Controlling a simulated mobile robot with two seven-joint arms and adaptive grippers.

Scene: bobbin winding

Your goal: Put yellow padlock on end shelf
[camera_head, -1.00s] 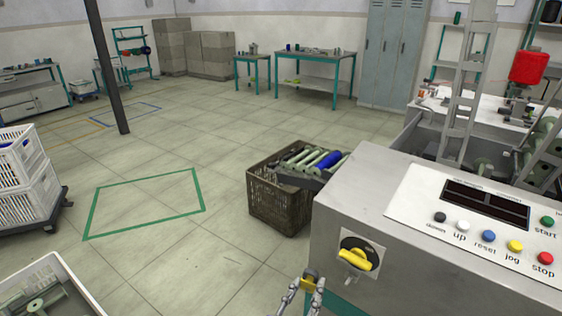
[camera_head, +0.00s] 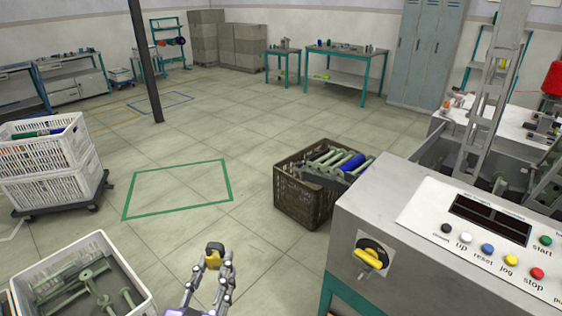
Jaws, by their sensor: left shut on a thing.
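The yellow padlock (camera_head: 213,257), with a dark top, is at the fingertips of my left gripper (camera_head: 217,265) at the bottom of the head view. The gripper is shut on it and holds it up in the air, left of the grey machine (camera_head: 348,205). The fingers hide part of the padlock. My right gripper is not in view. I cannot tell which surface is the end shelf.
A yellow rotary switch (camera_head: 371,257) sits on the machine's side. A brown crate (camera_head: 305,204) of bobbins stands beside the machine. A white bin (camera_head: 140,290) is at lower left, stacked white crates (camera_head: 45,185) behind it. The green-outlined floor (camera_head: 180,188) is clear.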

